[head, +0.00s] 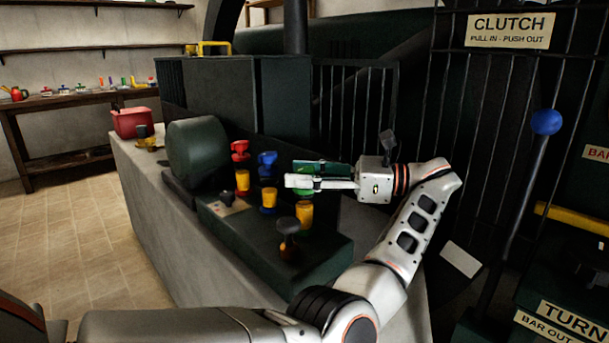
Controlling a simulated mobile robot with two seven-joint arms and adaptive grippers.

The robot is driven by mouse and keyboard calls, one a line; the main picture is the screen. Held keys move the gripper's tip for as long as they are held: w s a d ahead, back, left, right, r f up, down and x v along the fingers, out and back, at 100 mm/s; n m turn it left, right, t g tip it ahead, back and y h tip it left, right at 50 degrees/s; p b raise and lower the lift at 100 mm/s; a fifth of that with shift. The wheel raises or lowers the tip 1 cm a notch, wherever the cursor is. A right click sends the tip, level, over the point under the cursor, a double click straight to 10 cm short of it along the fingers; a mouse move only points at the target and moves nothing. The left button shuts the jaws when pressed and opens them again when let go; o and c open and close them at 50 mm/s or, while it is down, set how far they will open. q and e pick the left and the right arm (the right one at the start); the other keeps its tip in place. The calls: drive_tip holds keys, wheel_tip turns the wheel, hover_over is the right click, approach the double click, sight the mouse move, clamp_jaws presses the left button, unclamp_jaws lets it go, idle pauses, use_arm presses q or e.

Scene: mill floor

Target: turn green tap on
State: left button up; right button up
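The green tap (304,213) stands on the dark green block on the bench, with a yellow-orange body and a greenish top partly hidden under my fingers. My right gripper is not in view.
A red tap (241,168), a blue tap (267,180) and a dark knob (288,240) stand close by on the block (275,262). A dark drum (197,152) is left of them. A blue-balled lever (546,122) is at right. The tiled floor (75,230) at left is clear.

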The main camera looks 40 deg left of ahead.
sight(304, 168)
use_arm(q)
drive_tip(key=shift+r, duration=0.15)
wheel_tip(304, 168, up, 10)
drive_tip(key=shift+f, duration=0.15)
idle(0.5)
idle(0.3)
